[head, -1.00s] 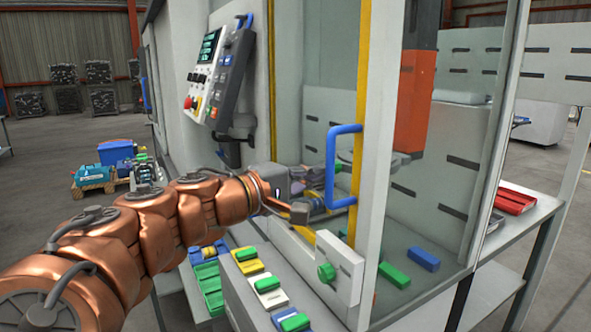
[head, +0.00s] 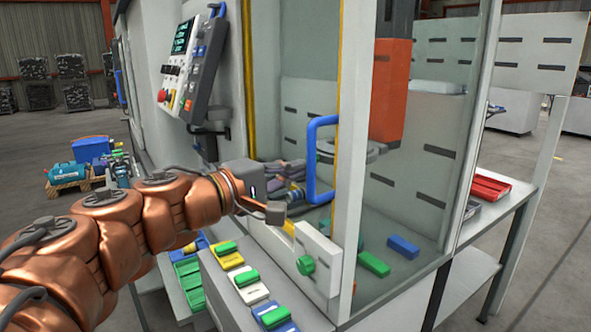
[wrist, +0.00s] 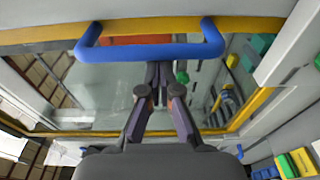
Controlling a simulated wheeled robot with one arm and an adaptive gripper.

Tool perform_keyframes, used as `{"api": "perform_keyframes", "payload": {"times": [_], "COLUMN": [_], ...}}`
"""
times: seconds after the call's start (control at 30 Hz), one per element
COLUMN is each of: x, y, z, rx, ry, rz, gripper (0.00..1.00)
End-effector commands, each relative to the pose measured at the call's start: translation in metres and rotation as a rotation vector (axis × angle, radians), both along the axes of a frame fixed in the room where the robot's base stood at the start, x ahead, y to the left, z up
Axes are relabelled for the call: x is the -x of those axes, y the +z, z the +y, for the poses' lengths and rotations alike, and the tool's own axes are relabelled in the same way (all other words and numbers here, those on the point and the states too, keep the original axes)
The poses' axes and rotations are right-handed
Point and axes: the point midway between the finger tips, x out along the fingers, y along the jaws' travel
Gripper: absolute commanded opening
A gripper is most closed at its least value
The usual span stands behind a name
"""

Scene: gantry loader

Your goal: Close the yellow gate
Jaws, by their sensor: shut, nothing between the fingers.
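The yellow gate (head: 249,90) is a clear pane edged in yellow on the front of the machine. Its blue U-shaped handle (head: 313,165) stands upright on the right yellow edge. I cannot tell how wide any gap at the gate's edge is. My gripper (head: 285,200) is just left of the handle, close to its lower half. In the wrist view the handle (wrist: 150,48) spans the top, and my gripper (wrist: 160,68) is shut and empty, its tips at the handle's bar. I cannot tell whether they touch it. The yellow frame (wrist: 250,108) also shows there.
A white block with a green knob (head: 305,265) sits below the handle. A ledge with coloured blocks (head: 255,292) runs along the front. A control panel (head: 200,70) hangs upper left. Inside the machine are an orange column (head: 390,90) and green and blue blocks (head: 373,263).

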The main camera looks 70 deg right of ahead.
Motion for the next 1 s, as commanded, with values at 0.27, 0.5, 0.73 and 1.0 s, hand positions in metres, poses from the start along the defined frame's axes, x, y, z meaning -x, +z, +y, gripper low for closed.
{"api": "perform_keyframes", "payload": {"times": [0.27, 0.5, 0.73, 1.0], "x": [-0.01, -0.019, -0.025, -0.025], "y": [-0.002, -0.002, 0.0, 0.0], "z": [0.034, 0.061, 0.074, 0.075], "rx": [0.002, 0.0, -0.001, -0.001], "ry": [-0.008, -0.014, -0.009, -0.008], "rz": [-0.004, -0.001, 0.0, 0.001], "gripper": [0.0, 0.0, 0.0, 0.0]}}
